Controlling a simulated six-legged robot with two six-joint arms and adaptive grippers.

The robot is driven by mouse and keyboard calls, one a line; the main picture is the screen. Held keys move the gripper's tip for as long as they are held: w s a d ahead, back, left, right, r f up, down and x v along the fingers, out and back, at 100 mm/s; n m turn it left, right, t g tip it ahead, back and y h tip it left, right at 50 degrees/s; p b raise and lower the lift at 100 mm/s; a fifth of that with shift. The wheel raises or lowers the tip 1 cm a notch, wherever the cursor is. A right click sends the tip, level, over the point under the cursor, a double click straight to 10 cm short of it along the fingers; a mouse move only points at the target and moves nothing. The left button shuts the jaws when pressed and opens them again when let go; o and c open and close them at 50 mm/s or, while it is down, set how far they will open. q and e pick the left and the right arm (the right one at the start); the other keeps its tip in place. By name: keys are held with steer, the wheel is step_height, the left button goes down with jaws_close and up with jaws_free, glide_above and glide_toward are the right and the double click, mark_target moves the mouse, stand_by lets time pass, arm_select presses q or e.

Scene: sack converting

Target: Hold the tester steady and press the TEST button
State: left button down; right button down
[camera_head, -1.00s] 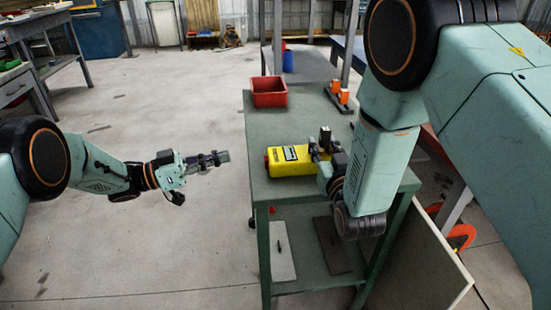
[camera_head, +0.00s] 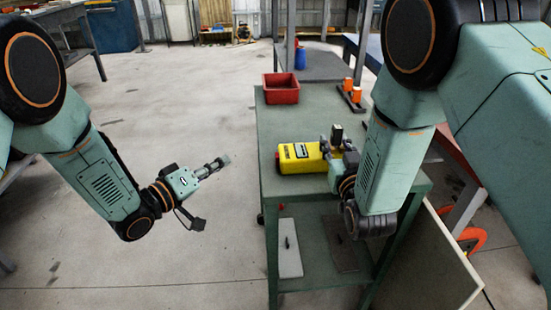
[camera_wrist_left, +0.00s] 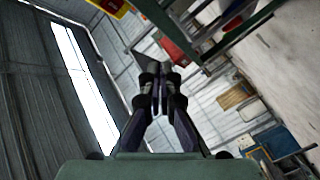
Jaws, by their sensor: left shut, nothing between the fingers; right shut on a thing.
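The yellow tester (camera_head: 301,158) lies on the green table (camera_head: 285,115), with a red part at its left end. My right gripper (camera_head: 332,147) is shut on the tester at its right end. The TEST button cannot be made out. My left gripper (camera_head: 222,162) is shut and empty, in the air left of the table and apart from the tester. In the left wrist view its closed fingers (camera_wrist_left: 160,100) show in the middle, and a corner of the yellow tester (camera_wrist_left: 108,6) shows at the top.
A red bin (camera_head: 281,89) stands at the table's back left. Orange-topped items (camera_head: 350,90) sit at the back right. A blue container (camera_head: 300,58) stands farther back. The lower shelf holds flat plates (camera_head: 288,245). The floor left of the table is open.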

mark_target(265, 169)
arm_select(q)
steer(key=d, duration=0.9)
stand_by(0.3)
stand_by(1.4)
steer(key=shift+d, duration=0.35)
steer(key=shift+d, duration=0.5)
stand_by(0.9)
steer(key=shift+a, duration=0.95)
